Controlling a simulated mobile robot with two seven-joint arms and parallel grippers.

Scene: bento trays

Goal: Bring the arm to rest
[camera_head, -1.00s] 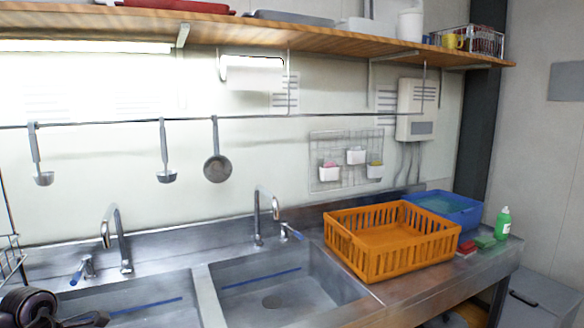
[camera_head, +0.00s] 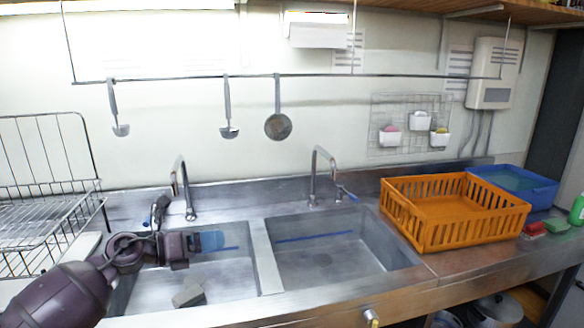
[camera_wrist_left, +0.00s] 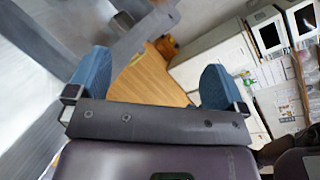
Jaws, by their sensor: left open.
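My left arm (camera_head: 66,297) comes in from the lower left in the head view. My left gripper (camera_head: 208,242), with blue fingertips, is above the left sink basin (camera_head: 235,284) and points right. In the left wrist view its two blue fingers stand wide apart, with nothing between them (camera_wrist_left: 156,82). My right gripper is not in view.
A wire dish rack (camera_head: 45,190) stands at the left, close to my arm. A faucet (camera_head: 183,185) rises behind the left basin. A grey block-like thing (camera_head: 188,293) shows in that basin. An orange crate (camera_head: 455,230) and a blue tub (camera_head: 515,183) are at the right.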

